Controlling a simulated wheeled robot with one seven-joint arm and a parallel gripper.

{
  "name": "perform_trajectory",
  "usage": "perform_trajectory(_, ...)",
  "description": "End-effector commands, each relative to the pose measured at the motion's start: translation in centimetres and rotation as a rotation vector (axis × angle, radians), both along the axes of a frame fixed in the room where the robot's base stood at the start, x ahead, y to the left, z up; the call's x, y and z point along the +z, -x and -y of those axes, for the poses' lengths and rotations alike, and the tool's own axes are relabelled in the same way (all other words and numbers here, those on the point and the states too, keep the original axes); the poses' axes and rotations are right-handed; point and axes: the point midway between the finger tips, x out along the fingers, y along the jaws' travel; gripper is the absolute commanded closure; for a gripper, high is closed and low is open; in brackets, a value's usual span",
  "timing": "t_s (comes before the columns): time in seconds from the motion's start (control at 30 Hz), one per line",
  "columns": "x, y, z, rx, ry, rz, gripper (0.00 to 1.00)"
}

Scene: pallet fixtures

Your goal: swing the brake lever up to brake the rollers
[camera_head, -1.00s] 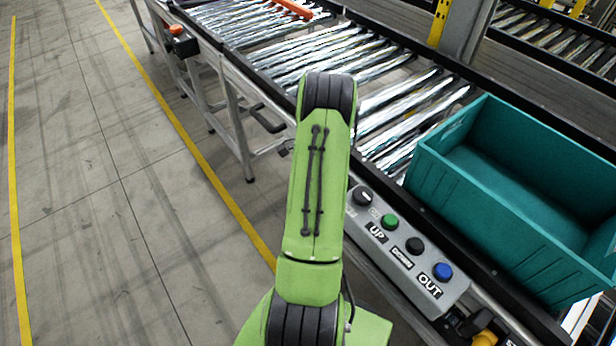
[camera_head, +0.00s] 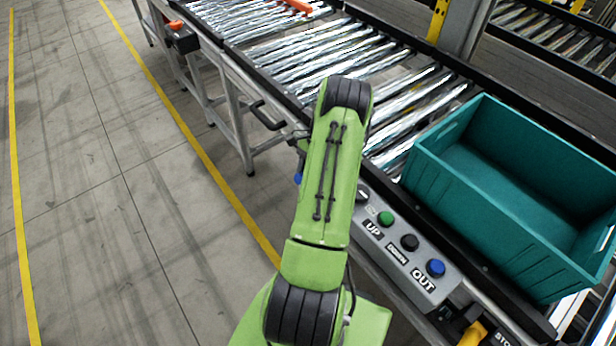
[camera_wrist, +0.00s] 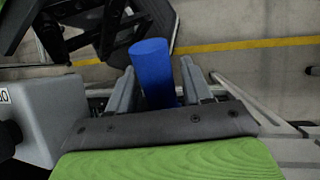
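The brake lever shows as a thick blue grip (camera_wrist: 155,75) in the wrist view. My gripper (camera_wrist: 160,80) has its two grey fingers on either side of this grip. A small gap shows on the right; on the left I cannot tell whether finger and grip touch. In the head view my gripper is mostly hidden behind my green arm, beside the conveyor's near edge. A bit of the blue grip (camera_head: 298,178) shows below it. The lever's pivot is hidden. The metal rollers (camera_head: 310,50) lie beyond the arm.
A grey button panel (camera_head: 409,258) with several buttons sits right of my arm; it also shows in the wrist view (camera_wrist: 50,110). A teal crate (camera_head: 480,215) stands on the conveyor. A black handle (camera_head: 268,115) juts from the frame. The floor at the left is clear.

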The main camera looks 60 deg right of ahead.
Motion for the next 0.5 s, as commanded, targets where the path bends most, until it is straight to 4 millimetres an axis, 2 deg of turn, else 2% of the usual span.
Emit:
perform_trajectory(0.33, 0.1, 0.0, 0.1, 0.000, -0.001, 0.000, 0.41)
perform_trajectory(0.43, 1.3, 0.1, 0.7, -0.001, 0.001, 0.000, 0.41)
perform_trajectory(0.5, 2.7, 0.1, 1.6, -0.001, 0.004, 0.000, 0.41)
